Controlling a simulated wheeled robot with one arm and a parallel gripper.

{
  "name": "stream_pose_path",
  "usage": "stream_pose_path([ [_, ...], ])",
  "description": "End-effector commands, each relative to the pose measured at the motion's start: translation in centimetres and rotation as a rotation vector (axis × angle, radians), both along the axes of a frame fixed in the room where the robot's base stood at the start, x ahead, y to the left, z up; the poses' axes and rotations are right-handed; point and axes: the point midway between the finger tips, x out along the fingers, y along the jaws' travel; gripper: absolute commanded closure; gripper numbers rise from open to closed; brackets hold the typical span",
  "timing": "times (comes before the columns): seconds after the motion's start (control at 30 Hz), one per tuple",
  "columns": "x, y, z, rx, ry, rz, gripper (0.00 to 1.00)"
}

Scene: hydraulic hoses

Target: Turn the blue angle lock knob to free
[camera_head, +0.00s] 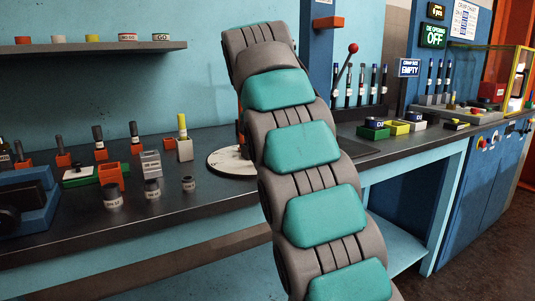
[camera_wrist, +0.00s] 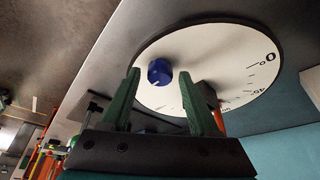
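The blue angle lock knob (camera_wrist: 160,72) shows in the wrist view. It sits on a white round dial (camera_wrist: 240,45) with angle marks and numbers near its edge, and a short white line shows by the knob's lower edge. My gripper (camera_wrist: 160,85) has its two green fingers spread apart, with the knob seen in the gap just beyond the tips. Whether the fingers touch the knob cannot be told. In the head view the white dial (camera_head: 222,161) lies on the bench, partly behind my arm; the knob and my gripper are hidden there.
The dark bench top (camera_head: 160,205) carries several small orange holders and pegs left of the dial, such as a yellow peg (camera_head: 182,127). A red-tipped lever (camera_head: 353,48) rises behind my arm.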

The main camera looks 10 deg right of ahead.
Motion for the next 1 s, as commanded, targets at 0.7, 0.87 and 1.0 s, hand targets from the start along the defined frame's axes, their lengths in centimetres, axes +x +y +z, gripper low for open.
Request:
stream_pose_path([
  [0.7,0.0,0.01,0.03,0.0,-0.001,0.0,1.0],
  [0.87,-0.03,0.02,0.03,0.001,0.0,0.011,1.0],
  [1.0,-0.12,0.02,0.04,0.001,0.0,0.05,1.0],
])
